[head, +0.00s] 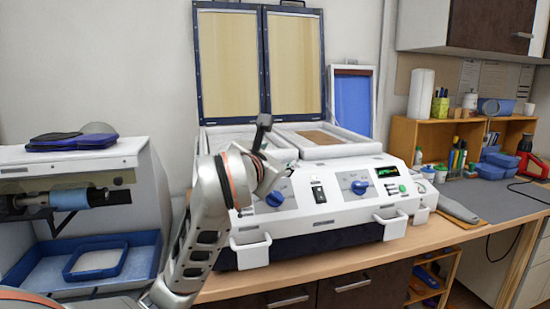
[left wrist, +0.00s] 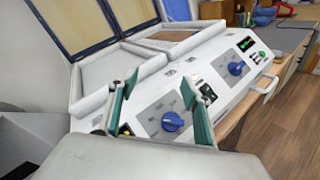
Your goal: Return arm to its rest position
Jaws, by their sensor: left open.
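My left arm rises from the bottom of the head view, and its gripper (head: 266,160) is in front of the left part of the white forming machine's front panel (head: 338,207). In the left wrist view the two green-lined fingers of this gripper (left wrist: 160,84) stand apart with nothing between them. Behind them show a blue knob (left wrist: 172,121) and the machine's left tray (left wrist: 104,76). I cannot tell whether the fingers touch the machine. My right gripper is in neither view.
The machine's two framed lids (head: 264,62) stand open upright. A second blue knob (head: 360,187) and a lit display (head: 387,172) are on the panel. A white unit with a blue tray (head: 54,270) stands at the left. A wooden shelf (head: 402,134) stands at the right.

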